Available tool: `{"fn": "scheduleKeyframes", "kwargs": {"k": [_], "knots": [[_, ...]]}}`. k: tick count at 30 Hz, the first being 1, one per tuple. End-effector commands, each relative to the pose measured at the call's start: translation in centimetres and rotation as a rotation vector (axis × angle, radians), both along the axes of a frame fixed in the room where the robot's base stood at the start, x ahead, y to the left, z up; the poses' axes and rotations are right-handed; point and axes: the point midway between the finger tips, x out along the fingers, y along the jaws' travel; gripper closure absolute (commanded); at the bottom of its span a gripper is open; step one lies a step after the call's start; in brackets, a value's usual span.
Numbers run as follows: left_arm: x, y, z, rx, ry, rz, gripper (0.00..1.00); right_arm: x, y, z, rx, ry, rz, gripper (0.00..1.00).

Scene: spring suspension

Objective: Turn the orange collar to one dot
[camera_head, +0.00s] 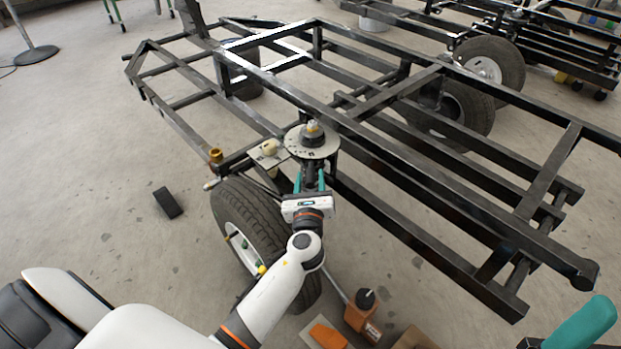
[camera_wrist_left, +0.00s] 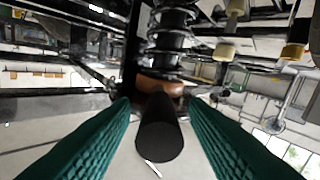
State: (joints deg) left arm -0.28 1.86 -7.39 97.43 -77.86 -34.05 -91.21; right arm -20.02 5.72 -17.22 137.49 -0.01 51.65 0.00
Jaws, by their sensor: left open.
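The orange collar (camera_wrist_left: 163,84) is a brownish-orange ring at the lower end of a dark coil spring (camera_wrist_left: 172,42) in the left wrist view. A black cylinder (camera_wrist_left: 158,130) points from it toward the camera, between my fingers. No dot marks can be read on the collar. My left gripper (camera_head: 311,178) has teal fingers and reaches up under a round pale plate (camera_head: 298,148) beside the wheel. It is open, one finger on each side of the cylinder, with gaps visible. In the head view the collar is hidden. A teal finger of my right gripper (camera_head: 580,326) shows at the lower right.
The black trailer frame (camera_head: 400,175) spans the view above and right of my left gripper. A tyre (camera_head: 240,215) stands close to my left arm. An orange container (camera_head: 362,315) stands on the floor, and a dark block (camera_head: 168,203) lies left. Floor at left is mostly clear.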

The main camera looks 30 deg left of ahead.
Motion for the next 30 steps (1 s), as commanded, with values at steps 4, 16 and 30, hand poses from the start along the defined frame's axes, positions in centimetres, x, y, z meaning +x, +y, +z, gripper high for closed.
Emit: {"fn": "scheduleKeyframes", "kwargs": {"k": [4,16,30], "knots": [[1.11,0.52,-0.03,0.001,0.0,-0.001,0.59,0.01,0.0,-0.31,0.0,0.001,0.0,0.28],[1.35,0.65,0.03,0.0,0.0,0.0,0.7,0.02,0.01,-0.3,-0.001,0.002,0.0,0.28],[1.38,0.79,0.04,0.0,0.0,-0.004,1.0,0.02,0.01,-0.24,-0.001,0.002,0.0,0.28]]}}
